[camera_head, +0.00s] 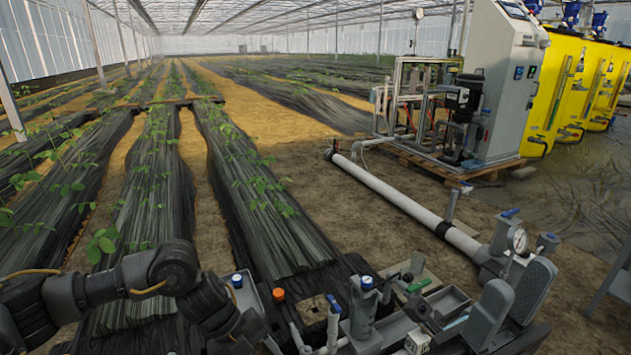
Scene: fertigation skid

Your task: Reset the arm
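My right gripper (520,277) is at the lower right, its two grey finger pads pointing up and apart, with nothing seen between them. It stands in front of a pressure gauge (520,241) on the pipe fittings; I cannot tell whether it touches them. My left arm comes in from the left edge, dark and bent.
Valve fittings with a blue cap (366,283) and grey trays (441,301) fill the lower middle. A white pipe (405,203) runs towards the pump skid (425,120) and grey cabinet (505,85). Yellow tanks (553,90) stand at right. Planted rows (150,200) lie at left.

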